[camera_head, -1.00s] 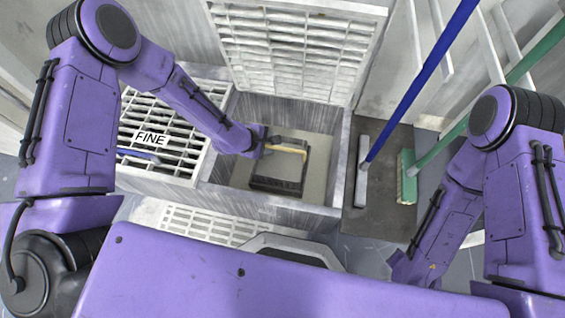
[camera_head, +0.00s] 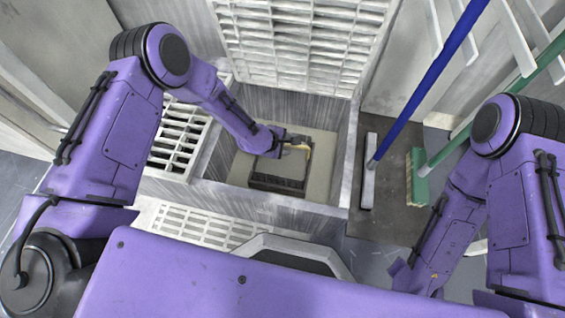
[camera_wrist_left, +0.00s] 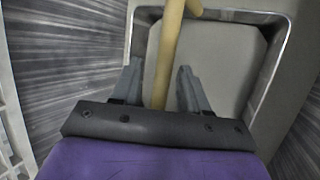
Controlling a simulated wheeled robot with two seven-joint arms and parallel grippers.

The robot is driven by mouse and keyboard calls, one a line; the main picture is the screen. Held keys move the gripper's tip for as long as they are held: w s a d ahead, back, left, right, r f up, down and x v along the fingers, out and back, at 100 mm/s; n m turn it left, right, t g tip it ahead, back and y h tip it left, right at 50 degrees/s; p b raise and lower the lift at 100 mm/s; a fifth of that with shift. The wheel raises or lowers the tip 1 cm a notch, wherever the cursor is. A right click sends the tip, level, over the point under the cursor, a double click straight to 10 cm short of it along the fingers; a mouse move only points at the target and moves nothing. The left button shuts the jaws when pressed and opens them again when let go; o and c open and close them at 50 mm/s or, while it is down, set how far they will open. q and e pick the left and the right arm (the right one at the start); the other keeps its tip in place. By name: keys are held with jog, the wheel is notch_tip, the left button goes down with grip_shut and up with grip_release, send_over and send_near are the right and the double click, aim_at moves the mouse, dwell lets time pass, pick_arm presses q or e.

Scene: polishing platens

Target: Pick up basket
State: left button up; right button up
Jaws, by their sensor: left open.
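The basket (camera_head: 277,184) is dark and box-shaped, with a tan handle (camera_head: 305,150). It sits inside the open grey tank in the head view. My left gripper (camera_head: 297,147) is at the handle above the basket. In the left wrist view, the tan handle (camera_wrist_left: 168,45) runs between the two grey fingers of my left gripper (camera_wrist_left: 159,66). The fingers are open, with a gap on either side of the handle. The left arm and gripper hide part of the basket's far side. My right arm hangs at the right, and its gripper does not show.
A white grating (camera_head: 177,140) lies to the left, and a raised slatted panel (camera_head: 300,45) stands behind.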

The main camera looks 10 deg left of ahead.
pick_arm(q)
jog(key=shift+c, duration=0.2)
grip_shut()
dwell(1.1)
